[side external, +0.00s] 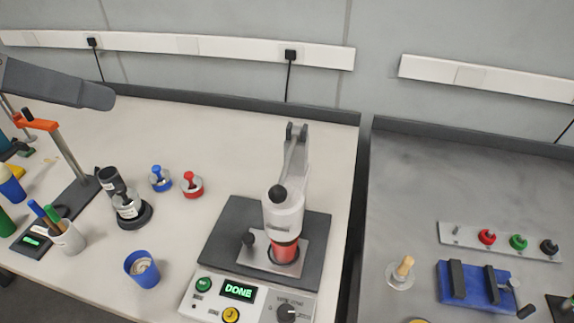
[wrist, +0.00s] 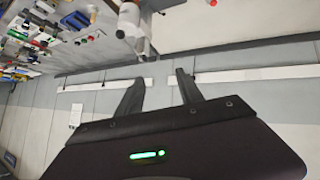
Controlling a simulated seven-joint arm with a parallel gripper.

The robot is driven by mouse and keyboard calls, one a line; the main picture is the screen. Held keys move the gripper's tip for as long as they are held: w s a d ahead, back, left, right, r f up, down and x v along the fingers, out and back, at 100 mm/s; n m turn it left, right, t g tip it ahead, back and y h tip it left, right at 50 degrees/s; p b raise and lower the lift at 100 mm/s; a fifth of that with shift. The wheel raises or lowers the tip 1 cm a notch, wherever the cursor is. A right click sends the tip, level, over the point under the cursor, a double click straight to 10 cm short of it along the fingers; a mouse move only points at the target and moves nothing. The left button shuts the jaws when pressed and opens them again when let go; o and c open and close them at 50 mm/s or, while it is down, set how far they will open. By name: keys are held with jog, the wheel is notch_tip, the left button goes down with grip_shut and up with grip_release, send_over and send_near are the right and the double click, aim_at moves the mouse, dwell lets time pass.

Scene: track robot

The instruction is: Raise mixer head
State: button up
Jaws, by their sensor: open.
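The mixer (side external: 284,212) stands near the right end of the light bench in the side external view. Its pale head is down over a red container (side external: 285,251), whose lower part sits in the mixer's plate. A black ball knob (side external: 277,193) is on the front of the head. The green display (side external: 238,290) reads DONE. In the wrist view my gripper (wrist: 157,78) is open, with nothing between its two dark fingers. A pale upright part (wrist: 131,22) at the top may be the mixer; I cannot be sure.
A blue cup (side external: 142,268), a black-based device (side external: 130,212) and blue and red knobbed pieces (side external: 192,185) stand left of the mixer. A pen cup (side external: 67,237) is further left. A gap separates the grey bench (side external: 420,200) at right. A dark grey shape enters at upper left.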

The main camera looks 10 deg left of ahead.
jog(key=w+d+r+t+h, duration=0.2)
jog(key=w+d, duration=0.4)
jog(key=d, duration=0.3)
jog(key=n+t+y, duration=0.3)
jog(key=t+y, duration=0.3)
jog(key=t, duration=0.1)
send_over(275, 193)
jog(key=s, duration=0.1)
notch_tip(275, 193, down, 9)
jog(key=shift+n, duration=0.4)
notch_tip(275, 193, down, 12)
jog(key=shift+w+r, duration=0.15)
jog(key=w, duration=0.6)
jog(key=shift+w+f, duration=0.15)
jog(key=shift+f, duration=0.25)
jog(key=shift+w+d, duration=0.1)
jog(key=shift+w, duration=0.35)
grip_shut()
